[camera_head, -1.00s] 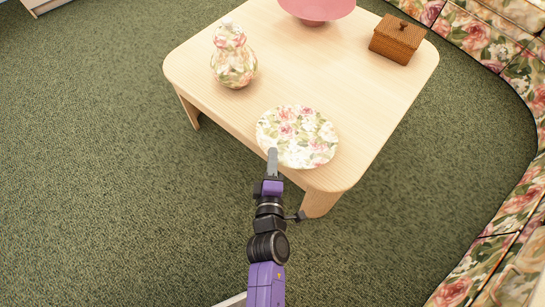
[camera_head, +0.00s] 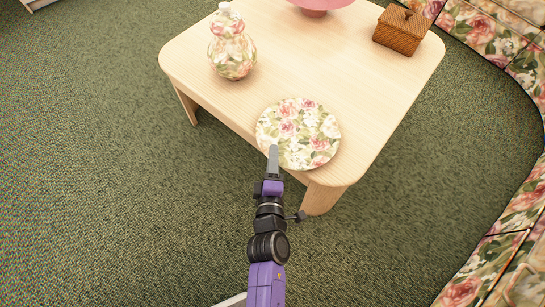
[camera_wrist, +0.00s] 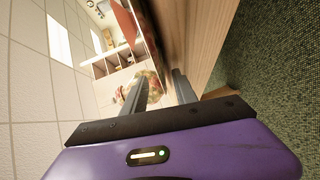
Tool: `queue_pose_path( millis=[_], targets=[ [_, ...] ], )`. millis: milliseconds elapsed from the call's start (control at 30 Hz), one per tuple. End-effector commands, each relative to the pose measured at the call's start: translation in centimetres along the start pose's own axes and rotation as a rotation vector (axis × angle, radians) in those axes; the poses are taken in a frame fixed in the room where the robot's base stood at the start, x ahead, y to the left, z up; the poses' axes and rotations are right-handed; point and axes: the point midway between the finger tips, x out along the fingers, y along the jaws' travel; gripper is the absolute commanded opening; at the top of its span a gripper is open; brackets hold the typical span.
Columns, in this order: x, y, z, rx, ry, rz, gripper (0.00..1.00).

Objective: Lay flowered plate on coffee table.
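The flowered plate (camera_head: 300,133) is round, white with pink flowers and green leaves. In the head view it shows over the near corner of the pale wood coffee table (camera_head: 330,75); whether it rests fully flat cannot be told. My gripper (camera_head: 273,150) is at the plate's near left rim, and a grey finger overlaps that rim. In the wrist view the two fingers of my gripper (camera_wrist: 162,88) stand apart with a gap between them. The plate cannot be made out clearly there. The table's wood side (camera_wrist: 205,45) is close by the right finger.
A flowered vase (camera_head: 232,50) stands on the table's left side and also shows beyond the fingers in the wrist view (camera_wrist: 154,90). A flowered sofa (camera_head: 510,205) curves along the right.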

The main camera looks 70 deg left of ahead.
Motion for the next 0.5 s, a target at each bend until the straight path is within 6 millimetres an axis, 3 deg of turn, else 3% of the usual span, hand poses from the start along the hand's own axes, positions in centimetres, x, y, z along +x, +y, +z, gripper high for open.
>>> queue_pose_path(
  millis=[333,500],
  targets=[
    [-0.3,-0.1,0.0,0.001,-0.001,-0.003,0.37],
    [-2.3,0.0,0.0,0.001,-0.001,-0.004,0.37]
  ],
)
